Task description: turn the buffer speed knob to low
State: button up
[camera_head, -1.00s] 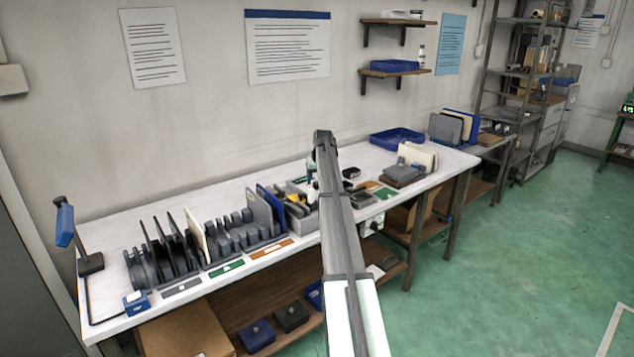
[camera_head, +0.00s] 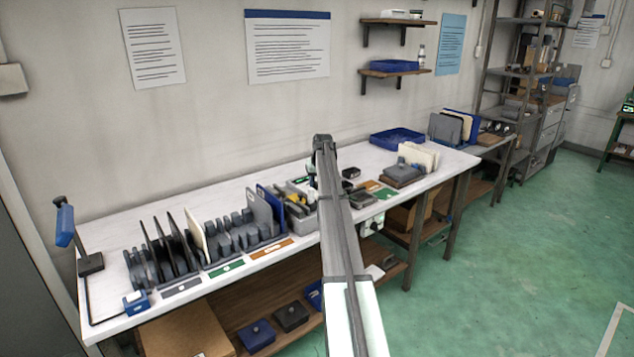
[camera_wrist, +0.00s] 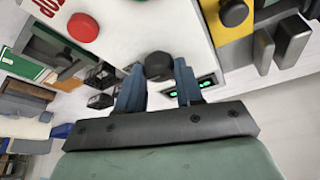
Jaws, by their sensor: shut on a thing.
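A black round knob (camera_wrist: 158,66) sits on a white panel (camera_wrist: 130,30) in the wrist view. My gripper (camera_wrist: 160,78) has its two blue fingers on either side of this knob and is shut on it. The panel's lettering near the knob is not readable, so I cannot confirm the speed marks or where the knob points. In the head view my arm hides the gripper and the knob.
A red button (camera_wrist: 83,27) is on the same panel. Small green-lit displays (camera_wrist: 207,82) show beside the fingers. A second black knob (camera_wrist: 235,12) sits on a yellow panel. The bench (camera_head: 110,225) holds racks, and a blue tray (camera_head: 397,139).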

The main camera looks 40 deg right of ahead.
jog(key=shift+c, duration=1.1)
jog(key=n+y, duration=0.1)
jog(key=n, duration=0.2)
jog(key=shift+d+n, duration=0.15)
jog(key=shift+n, duration=0.15)
jog(key=n+y, duration=0.2)
jog(key=n, duration=0.2)
jog(key=shift+w+d+n, duration=0.1)
jog(key=shift+d+n, duration=0.05)
jog(key=shift+n, duration=0.15)
jog(key=n+y, duration=0.1)
jog(key=n, duration=0.1)
jog(key=n+g+y, duration=0.1)
jog(key=n, duration=0.2)
jog(key=shift+w+d, duration=0.1)
jog(key=shift+n+g+y, duration=0.5)
jog(key=shift+n+g, duration=0.2)
jog(key=shift+n, duration=1.6)
